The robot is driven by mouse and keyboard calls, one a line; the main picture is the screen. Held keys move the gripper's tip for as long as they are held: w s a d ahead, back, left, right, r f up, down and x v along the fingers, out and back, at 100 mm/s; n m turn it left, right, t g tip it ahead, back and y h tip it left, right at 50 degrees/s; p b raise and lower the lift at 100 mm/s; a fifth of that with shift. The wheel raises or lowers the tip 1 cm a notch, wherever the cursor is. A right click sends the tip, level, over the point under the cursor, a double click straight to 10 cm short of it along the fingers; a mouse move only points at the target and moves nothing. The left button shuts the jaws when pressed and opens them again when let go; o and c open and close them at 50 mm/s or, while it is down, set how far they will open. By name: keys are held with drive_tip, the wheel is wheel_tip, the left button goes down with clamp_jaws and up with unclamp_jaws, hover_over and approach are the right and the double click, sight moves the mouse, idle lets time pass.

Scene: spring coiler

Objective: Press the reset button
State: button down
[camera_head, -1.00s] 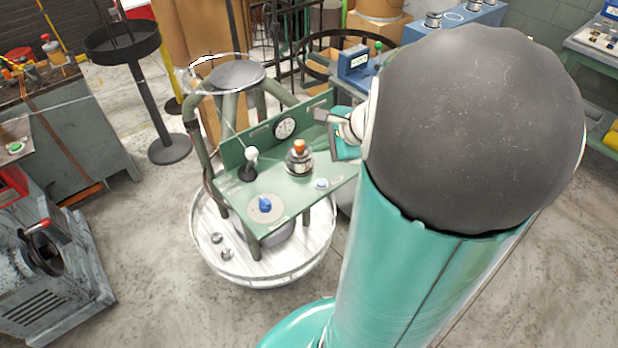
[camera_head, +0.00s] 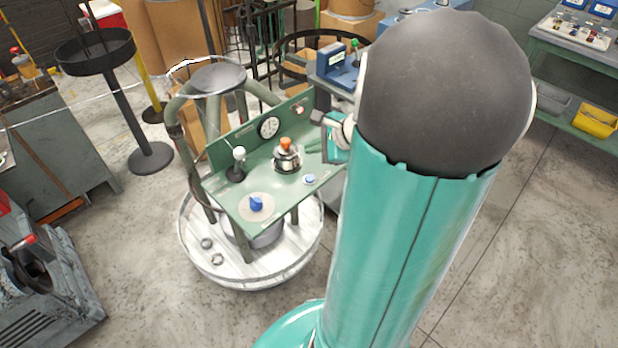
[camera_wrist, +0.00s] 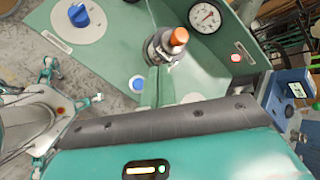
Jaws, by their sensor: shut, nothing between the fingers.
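The green control panel (camera_head: 225,196) carries a small pale-blue button (camera_head: 309,179) near its front right edge; it also shows in the wrist view (camera_wrist: 137,84). A small red button (camera_wrist: 236,58) sits on the upright back plate, also in the head view (camera_head: 298,109). I cannot read which is labelled reset. My gripper (camera_wrist: 159,74) is shut and empty. In the wrist view its green fingers point at the orange-topped fixture (camera_wrist: 165,46), to the right of the pale-blue button. In the head view the fingers (camera_head: 309,147) reach left from behind my arm, over the panel.
A blue knob (camera_head: 256,203) on a round dial sits at the panel's front left. A lever with a white knob (camera_head: 239,155) and a gauge (camera_head: 268,127) stand behind. A round white platform (camera_head: 195,250) lies below. A blue box device (camera_head: 340,68) stands behind the panel.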

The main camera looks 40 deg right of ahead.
sight(313, 179)
drive_tip(key=shift+f, duration=3.85)
drive_tip(key=shift+f, duration=0.1)
drive_tip(key=shift+f, duration=0.3)
drive_tip(key=shift+f, duration=0.35)
drive_tip(key=shift+r, duration=0.8)
drive_tip(key=shift+r, duration=2.5)
